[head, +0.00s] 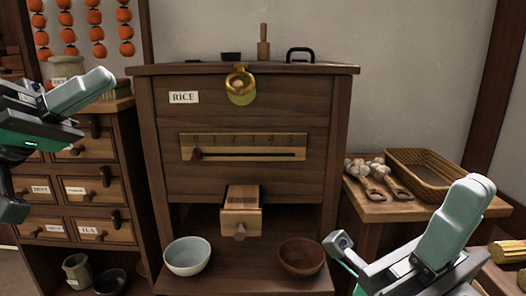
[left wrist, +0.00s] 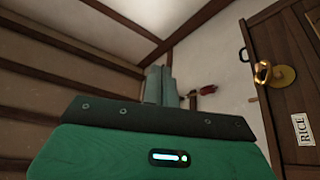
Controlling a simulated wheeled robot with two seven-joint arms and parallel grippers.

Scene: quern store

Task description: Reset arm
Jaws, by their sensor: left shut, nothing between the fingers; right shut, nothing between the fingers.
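My left gripper (head: 98,84) is at the left in the head view, in front of the small drawer chest, shut and empty. In the left wrist view its grey fingers (left wrist: 160,85) stand together beyond the green wrist housing, with nothing between them. My right gripper (head: 470,198) is at the lower right in the head view, in front of the side table, shut and empty. Both grippers are apart from the wooden rice cabinet (head: 232,125), which also shows at the right edge of the left wrist view (left wrist: 292,110).
The cabinet has a brass fitting (head: 240,85), a numbered slider (head: 243,147) and a drawer (head: 241,218) pulled out. A pale bowl (head: 187,257) and a brown bowl (head: 301,257) sit on its low shelf. A wicker basket (head: 425,172) is on the side table (head: 410,209).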

